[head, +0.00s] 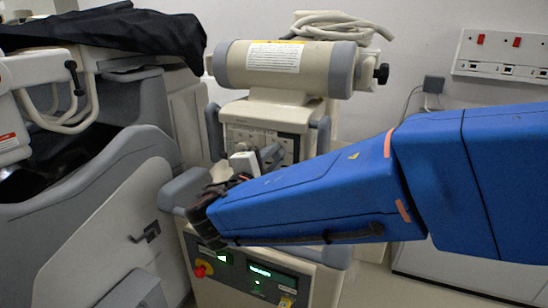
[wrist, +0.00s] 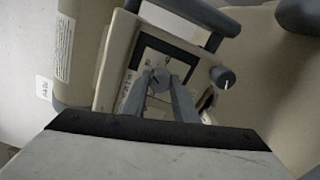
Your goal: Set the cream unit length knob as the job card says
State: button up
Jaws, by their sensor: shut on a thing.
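The cream unit (head: 240,112) stands in the middle of the head view, with a grey-ended cylinder on top. My gripper (head: 270,156) reaches its front panel from the right. In the wrist view my gripper (wrist: 160,84) is shut on a round grey knob (wrist: 159,79) with a pale pointer line, on a panel with a dark-and-white dial face (wrist: 140,75). The fingers hide parts of the dial, and its marks are too small to read. I cannot read which knob is labelled length. I cannot identify the job card for sure.
A second, dark knob (wrist: 223,77) with a white line sits right of the held one. A grey handle bar (wrist: 190,14) is close above. A small white tag (wrist: 44,89) is at the left. A grey-cream cart (head: 90,215) stands left of the unit in the head view.

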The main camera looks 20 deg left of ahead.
jog(key=m, duration=0.5)
jog(key=shift+f+m, duration=0.1)
jog(key=shift+m, duration=0.2)
dwell(0.4)
jog(key=o, duration=1)
jog(key=shift+o, duration=0.2)
jog(key=shift+s, duration=0.15)
jog(key=s+a, duration=0.1)
jog(key=s, duration=1.6)
jog(key=shift+a, duration=0.2)
